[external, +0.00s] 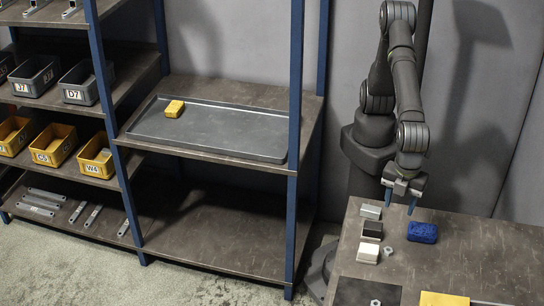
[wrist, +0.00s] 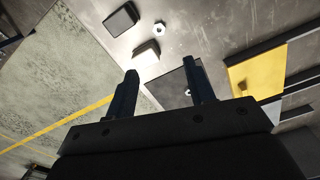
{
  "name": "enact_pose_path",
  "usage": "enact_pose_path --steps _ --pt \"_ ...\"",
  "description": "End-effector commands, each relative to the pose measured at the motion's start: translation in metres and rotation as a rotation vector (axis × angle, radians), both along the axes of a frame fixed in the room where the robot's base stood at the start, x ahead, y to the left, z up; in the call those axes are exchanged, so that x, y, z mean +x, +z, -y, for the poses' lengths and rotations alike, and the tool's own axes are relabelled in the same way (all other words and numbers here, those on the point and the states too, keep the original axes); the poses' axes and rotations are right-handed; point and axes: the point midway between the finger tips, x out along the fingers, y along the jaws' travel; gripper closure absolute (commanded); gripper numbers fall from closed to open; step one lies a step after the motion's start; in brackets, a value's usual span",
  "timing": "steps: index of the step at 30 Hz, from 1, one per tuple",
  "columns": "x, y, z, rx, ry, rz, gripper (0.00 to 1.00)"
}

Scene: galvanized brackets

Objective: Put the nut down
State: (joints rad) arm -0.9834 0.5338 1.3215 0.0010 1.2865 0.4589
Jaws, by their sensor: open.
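One metal nut (external: 388,251) lies flat on the table beside the white block, and it also shows in the wrist view (wrist: 159,28). A second small nut (external: 375,303) lies on a dark square mat (external: 350,292) at the table's front; in the wrist view this nut (wrist: 187,92) appears near the right finger. My gripper (external: 400,201) is above the back of the table, pointing down, with its blue fingers apart. In the wrist view the fingers (wrist: 161,68) are spread and nothing shows between them as held.
A blue sponge (external: 422,232) lies right of the nut. A black block (external: 372,230), a white block (external: 368,253) and a grey block (external: 371,211) line the left side. A yellow plate (external: 443,299) lies at the front. A shelf rack with a grey tray (external: 225,132) stands left. The table's right is clear.

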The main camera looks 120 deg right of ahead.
Motion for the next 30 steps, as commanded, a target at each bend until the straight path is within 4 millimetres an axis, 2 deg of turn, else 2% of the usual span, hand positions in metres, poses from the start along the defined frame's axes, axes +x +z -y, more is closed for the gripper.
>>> enact_pose_path --steps 13,18,23,30 --pt "-0.001 -0.093 0.001 -0.003 -0.001 -0.002 0.51" --pt "0.000 -0.113 0.001 -0.003 -0.001 -0.001 0.51" --pt "0.000 -0.122 0.001 -0.001 -0.001 0.000 0.51" --pt "0.001 -0.157 0.002 -0.003 -0.002 -0.001 0.51"
